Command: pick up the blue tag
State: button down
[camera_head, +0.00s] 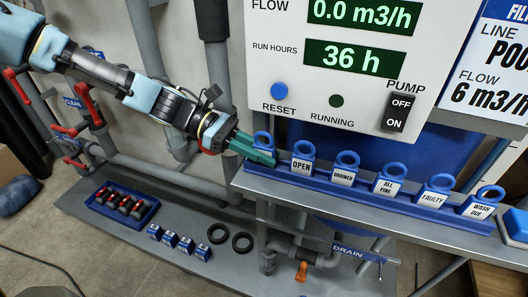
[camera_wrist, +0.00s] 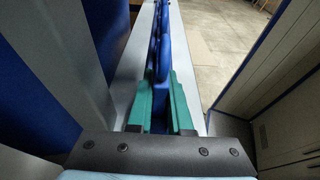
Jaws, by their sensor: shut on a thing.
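Several blue tags with ring tops stand in a row on a blue rack along the grey shelf. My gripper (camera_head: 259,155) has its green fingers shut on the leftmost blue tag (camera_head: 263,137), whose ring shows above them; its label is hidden. The tag still appears in line with the row. In the wrist view my gripper (camera_wrist: 160,103) has one green finger on each side of the blue tag (camera_wrist: 160,116). The other tags read OPEN (camera_head: 302,164), DRAINED (camera_head: 343,178), ALL FINE (camera_head: 387,187), FAULTY (camera_head: 433,199) and WASH DUE (camera_head: 480,209).
A white control panel (camera_head: 345,75) with displays and a pump switch (camera_head: 399,112) hangs just above the shelf (camera_head: 330,203). Below stand a blue tray of red-handled parts (camera_head: 122,204), small blue boxes (camera_head: 178,241), black rings (camera_head: 230,238) and a drain valve (camera_head: 302,270). Pipes rise behind my arm.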

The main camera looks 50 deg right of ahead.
aim_at(262, 144)
jog(key=shift+r, duration=0.15)
jog(key=shift+r, duration=0.6)
jog(key=shift+w+r+b, duration=0.2)
jog(key=shift+r+b, duration=0.25)
jog(key=shift+r, duration=0.55)
jog(key=w+a+b, duration=0.1)
jog(key=w+a, duration=0.1)
jog(key=w, duration=0.6)
jog(key=w+a+b, duration=0.1)
jog(key=w+a, duration=0.2)
jog(key=w, duration=0.5)
jog(key=shift+w+a, duration=0.35)
